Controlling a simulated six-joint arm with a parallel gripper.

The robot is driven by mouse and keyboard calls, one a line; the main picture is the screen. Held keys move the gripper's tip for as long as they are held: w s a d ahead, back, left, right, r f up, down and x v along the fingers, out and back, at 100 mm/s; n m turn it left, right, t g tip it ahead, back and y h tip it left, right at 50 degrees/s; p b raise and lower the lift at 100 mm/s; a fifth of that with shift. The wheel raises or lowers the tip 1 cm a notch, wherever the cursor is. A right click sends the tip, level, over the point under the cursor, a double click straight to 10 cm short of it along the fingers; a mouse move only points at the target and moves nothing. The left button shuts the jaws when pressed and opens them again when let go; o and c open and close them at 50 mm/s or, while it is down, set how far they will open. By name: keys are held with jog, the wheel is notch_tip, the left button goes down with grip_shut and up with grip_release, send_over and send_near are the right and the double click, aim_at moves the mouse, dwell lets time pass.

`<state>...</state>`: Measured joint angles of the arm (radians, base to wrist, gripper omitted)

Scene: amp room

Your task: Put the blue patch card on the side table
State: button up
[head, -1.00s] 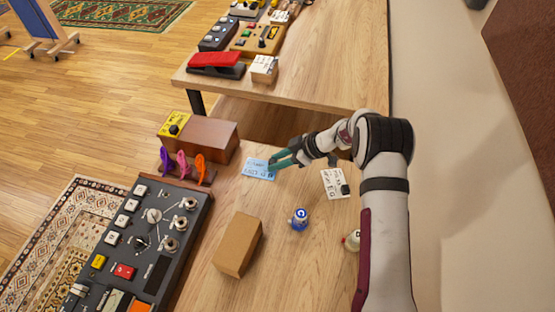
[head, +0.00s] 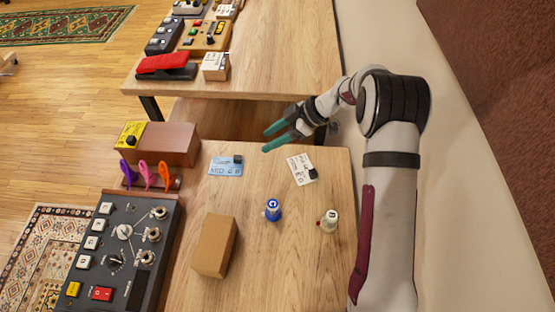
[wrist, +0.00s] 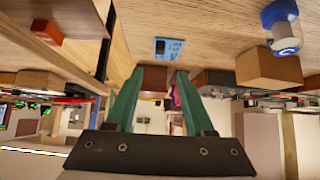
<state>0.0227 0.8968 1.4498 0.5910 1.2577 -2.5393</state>
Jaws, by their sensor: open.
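The blue patch card (head: 224,168) lies flat on the near wooden table (head: 190,230), with a small black block at its upper right corner. It also shows in the wrist view (wrist: 168,48), ahead of the fingertips. My gripper (head: 268,141) has teal fingers. It is open and empty, to the upper right of the card and apart from it. In the wrist view my gripper (wrist: 160,70) has its fingers spread with nothing between them. The frames do not make clear which table is the side table; a second wooden table (head: 290,60) stands behind.
A white card (head: 300,167) lies right of the blue one. A blue bottle (head: 273,210), a white bottle (head: 329,221) and a cardboard box (head: 214,246) stand nearer. A brown box (head: 168,143), coloured clips (head: 146,173) and a mixer (head: 118,245) are left. The far table holds pedals (head: 166,65).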

jog(key=s+d+r+m+h, duration=0.2)
jog(key=s+d+r+m, duration=0.1)
jog(key=s+r+m, duration=0.5)
jog(key=s+d+r+m+h, duration=0.2)
jog(key=s+r+m, duration=0.3)
jog(key=s, duration=0.5)
jog(key=s+d+m+h, duration=0.1)
jog(key=s+d+m, duration=0.2)
jog(key=s+m, duration=0.2)
jog(key=s+d+m+h, duration=0.2)
jog(key=s+m, duration=0.3)
jog(key=s, duration=0.6)
jog(key=shift+s+d+m, duration=0.25)
jog(key=shift+d+m, duration=0.05)
jog(key=shift+d, duration=0.45)
